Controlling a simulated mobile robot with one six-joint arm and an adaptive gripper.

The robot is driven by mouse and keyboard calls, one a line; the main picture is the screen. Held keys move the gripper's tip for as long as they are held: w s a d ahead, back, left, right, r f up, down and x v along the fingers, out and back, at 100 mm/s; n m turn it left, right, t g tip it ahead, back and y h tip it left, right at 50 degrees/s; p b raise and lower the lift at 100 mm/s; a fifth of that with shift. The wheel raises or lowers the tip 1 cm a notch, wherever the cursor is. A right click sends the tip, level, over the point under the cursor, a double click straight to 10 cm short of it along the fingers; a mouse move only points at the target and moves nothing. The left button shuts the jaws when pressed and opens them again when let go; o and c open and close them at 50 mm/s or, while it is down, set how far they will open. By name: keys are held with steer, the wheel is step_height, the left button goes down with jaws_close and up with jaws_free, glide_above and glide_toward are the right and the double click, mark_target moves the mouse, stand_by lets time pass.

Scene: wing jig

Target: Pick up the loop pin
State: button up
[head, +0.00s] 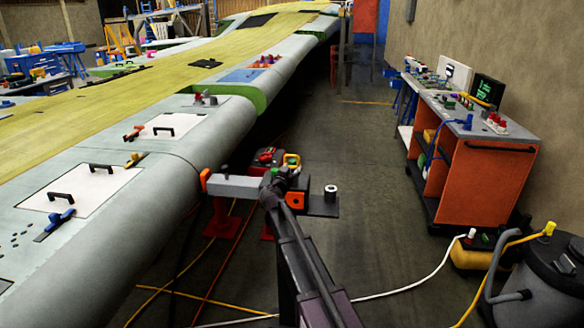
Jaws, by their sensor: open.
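A small yellow loop-shaped piece (292,158) shows just behind the end of my arm; it may be the loop pin, but it is too small to be sure. My gripper (279,178) is at the end of the dark arm, in front of a grey bar (235,186) with an orange end near the wing's rounded edge. The gripper is open, and I see nothing held in it. The fingers are small and dark, and they overlap the parts behind them. I cannot tell whether they touch the yellow piece.
The wing (215,125) with handled white panels fills the left. A dark plate bearing a white ring (331,188) is right of my gripper. An orange cart (471,180) stands at the right, near a grey vacuum (545,285). Hoses cross the floor; the middle aisle is clear.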

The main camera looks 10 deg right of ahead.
mark_target(298, 163)
steer(key=shift+w+d, duration=0.25)
steer(key=shift+w, duration=0.15)
steer(key=shift+x, duration=2.6)
steer(key=shift+s+d, duration=0.1)
steer(key=shift+d, duration=0.05)
jaws_close()
